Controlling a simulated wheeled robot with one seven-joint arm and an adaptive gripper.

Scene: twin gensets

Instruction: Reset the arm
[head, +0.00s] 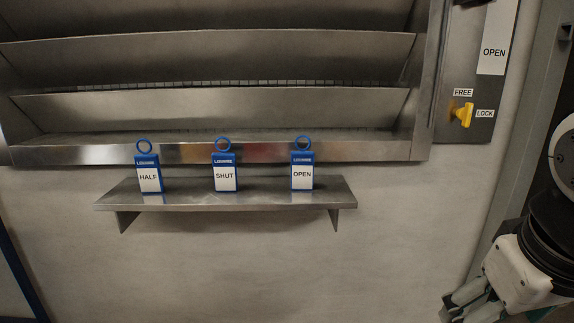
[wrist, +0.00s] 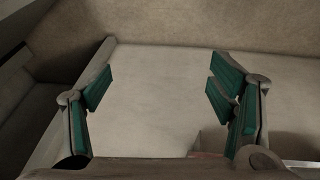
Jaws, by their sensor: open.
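My gripper (wrist: 158,88) is open and empty in the wrist view, its green-padded fingers spread wide in front of a plain pale surface. In the head view my gripper (head: 468,300) is at the lower right corner, partly cut off by the frame edge. It is to the right of and below the shelf, apart from it.
A metal shelf (head: 225,201) holds blue tags marked HALF (head: 148,178), SHUT (head: 225,176) and OPEN (head: 302,174). Metal louvres (head: 210,55) are above. A yellow handle (head: 466,115) sits between FREE and LOCK labels at the right. The wall below the shelf is clear.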

